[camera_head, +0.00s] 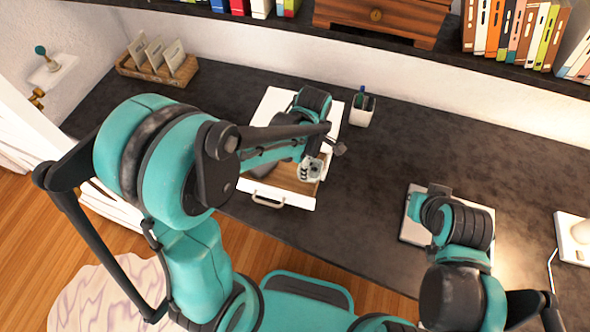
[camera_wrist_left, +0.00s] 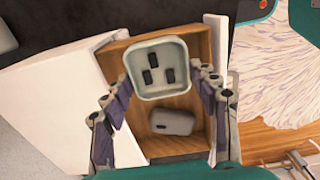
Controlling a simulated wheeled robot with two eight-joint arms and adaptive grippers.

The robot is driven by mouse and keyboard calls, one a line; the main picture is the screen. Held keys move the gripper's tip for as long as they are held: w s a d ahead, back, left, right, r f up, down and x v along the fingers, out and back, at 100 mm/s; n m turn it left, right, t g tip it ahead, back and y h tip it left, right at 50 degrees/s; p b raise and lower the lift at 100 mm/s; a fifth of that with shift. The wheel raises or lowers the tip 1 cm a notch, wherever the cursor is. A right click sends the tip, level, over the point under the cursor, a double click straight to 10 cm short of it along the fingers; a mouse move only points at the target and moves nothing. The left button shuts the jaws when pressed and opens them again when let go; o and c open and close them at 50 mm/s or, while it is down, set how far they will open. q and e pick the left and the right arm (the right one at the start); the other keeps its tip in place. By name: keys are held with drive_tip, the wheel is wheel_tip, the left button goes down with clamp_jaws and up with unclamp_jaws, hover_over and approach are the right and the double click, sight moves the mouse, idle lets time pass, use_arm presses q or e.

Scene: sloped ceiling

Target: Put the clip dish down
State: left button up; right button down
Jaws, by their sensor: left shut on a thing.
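The clip dish (camera_wrist_left: 158,88) is a pale grey square dish with rounded corners and three black clips inside. My left gripper (camera_wrist_left: 160,78) is shut on it, one finger at each side, in the left wrist view. The dish is over the wooden inside of an open white drawer (camera_wrist_left: 200,130); I cannot tell whether it touches the bottom. In the head view my left arm hides much of the drawer (camera_head: 268,196), and the dish (camera_head: 312,170) shows only in part. My right gripper (camera_head: 425,207) is over a flat grey pad; its fingers are not clear.
A grey slotted block (camera_wrist_left: 172,122) lies in the drawer near the dish. On the dark desk (camera_head: 360,240) are a pen cup (camera_head: 362,110), a card holder (camera_head: 158,68) and the flat pad (camera_head: 412,232). A shelf (camera_head: 400,50) runs along the back.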

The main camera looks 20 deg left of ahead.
use_arm(q)
drive_tip(key=a+f, duration=0.1)
drive_tip(key=a, duration=0.1)
drive_tip(key=a+f, duration=0.1)
drive_tip(key=a, duration=0.1)
drive_tip(key=shift+w+f+b, duration=0.15)
drive_tip(key=shift+f+b, duration=0.15)
drive_tip(key=shift+d+f+b, duration=0.1)
drive_tip(key=shift+f+b, duration=0.45)
drive_tip(key=shift+f, duration=1.35)
drive_tip(key=shift+f, duration=0.2)
drive_tip(key=o, duration=1.2)
drive_tip(key=shift+r, duration=0.1)
